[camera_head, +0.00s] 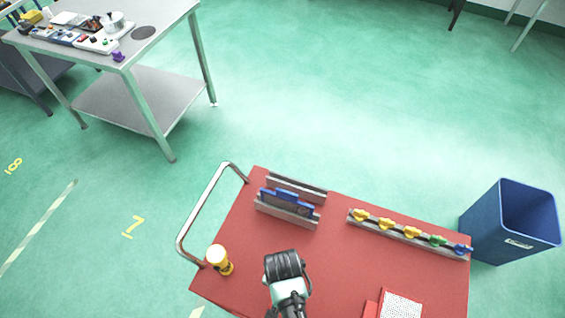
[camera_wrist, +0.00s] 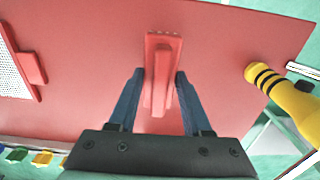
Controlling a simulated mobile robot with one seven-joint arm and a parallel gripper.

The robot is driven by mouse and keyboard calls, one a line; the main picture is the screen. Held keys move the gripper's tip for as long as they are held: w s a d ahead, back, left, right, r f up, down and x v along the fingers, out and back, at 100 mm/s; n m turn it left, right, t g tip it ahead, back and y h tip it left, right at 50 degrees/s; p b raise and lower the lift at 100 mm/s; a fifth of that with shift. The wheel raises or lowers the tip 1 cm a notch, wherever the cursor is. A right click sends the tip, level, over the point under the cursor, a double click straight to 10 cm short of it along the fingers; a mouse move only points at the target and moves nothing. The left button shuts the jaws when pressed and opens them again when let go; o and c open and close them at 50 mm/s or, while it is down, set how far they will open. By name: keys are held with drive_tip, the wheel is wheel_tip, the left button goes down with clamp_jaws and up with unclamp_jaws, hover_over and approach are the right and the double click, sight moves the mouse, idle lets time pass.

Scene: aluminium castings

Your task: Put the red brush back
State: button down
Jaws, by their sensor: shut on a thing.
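The red brush (camera_wrist: 161,75) shows in the wrist view as a long red block with a raised grip, between the two blue fingers. My gripper (camera_wrist: 160,78) is shut on it, over the red cart top. Whether the brush touches the surface or hangs above it I cannot tell. In the head view my gripper (camera_head: 286,266) is over the front middle of the cart, and the brush is hidden beneath it. A grey slotted holder (camera_head: 289,216) stands at the cart's back left, with a blue piece (camera_head: 280,195) in it.
A blue bin (camera_head: 490,235) stands beside the cart. A cluttered table (camera_head: 165,22) is farther off.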

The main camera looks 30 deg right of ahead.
drive_tip(key=shift+f, duration=1.65)
drive_tip(key=shift+f, duration=0.2)
drive_tip(key=shift+c, duration=1.7)
unclamp_jaws()
drive_tip(key=shift+r, duration=0.15)
wheel_tip(320, 180, up, 12)
drive_tip(key=shift+r, duration=0.1)
